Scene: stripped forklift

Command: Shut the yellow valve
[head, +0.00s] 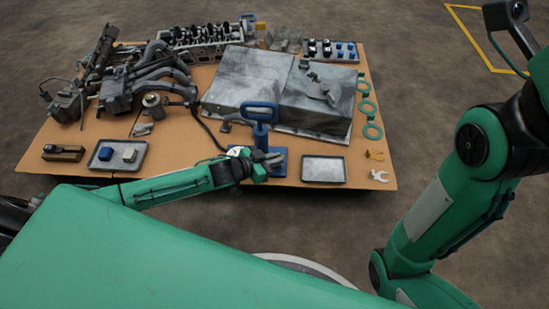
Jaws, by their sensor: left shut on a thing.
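A blue stand with a loop handle (262,110) rises from a blue base near the table's front edge. My left gripper (271,160) reaches in from the left, low over the base, with its fingertips beside the stand's post. It is shut on a small part there, mostly hidden by the fingers. I cannot make out a yellow valve clearly; the part's colour does not show. My right arm stands at the right of the head view, and its gripper is not in view.
The brown table (215,178) holds a large grey metal housing (235,80) behind the stand, with engine parts at the left. Green rings (373,131) lie at the right.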

